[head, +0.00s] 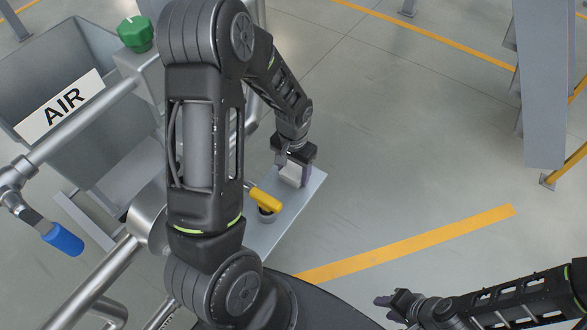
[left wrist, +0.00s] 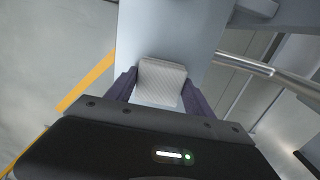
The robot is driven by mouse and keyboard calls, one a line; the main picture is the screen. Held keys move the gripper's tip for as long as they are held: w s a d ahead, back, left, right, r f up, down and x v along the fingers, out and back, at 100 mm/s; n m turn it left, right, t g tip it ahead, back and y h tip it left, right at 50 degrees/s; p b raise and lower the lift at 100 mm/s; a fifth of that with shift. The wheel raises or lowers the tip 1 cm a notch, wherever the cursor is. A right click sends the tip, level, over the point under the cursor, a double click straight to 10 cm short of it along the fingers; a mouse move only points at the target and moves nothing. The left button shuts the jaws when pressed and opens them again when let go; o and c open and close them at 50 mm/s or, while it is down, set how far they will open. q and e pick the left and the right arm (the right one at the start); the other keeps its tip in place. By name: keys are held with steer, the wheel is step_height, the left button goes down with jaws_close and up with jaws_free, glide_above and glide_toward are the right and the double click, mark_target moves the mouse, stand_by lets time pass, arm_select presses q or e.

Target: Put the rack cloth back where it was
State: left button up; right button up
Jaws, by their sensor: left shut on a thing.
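The rack cloth (left wrist: 161,80) is a small pale, ribbed, folded pad between the two fingers in the left wrist view. In the head view the cloth (head: 292,174) shows as a whitish block at the left fingertips. My left gripper (head: 293,180) is shut on it, over a light grey plate (head: 305,198) that may be the rack shelf. The plate (left wrist: 172,28) also fills the top middle of the wrist view. I cannot tell whether the cloth touches the plate. My right gripper (head: 384,301) is far from the cloth, at the bottom; its finger gap is unclear.
A yellow-handled valve (head: 265,199) stands at the plate's left edge. Metal pipes (head: 85,120), a blue handle (head: 63,239), a green knob (head: 136,34), an AIR sign (head: 60,105) and a grey bin (head: 75,55) crowd the left. The floor right of the plate is clear.

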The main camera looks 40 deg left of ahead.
mark_target(293, 171)
arm_select(q)
steer(key=o, duration=1.2)
step_height(293, 171, up, 12)
stand_by(0.4)
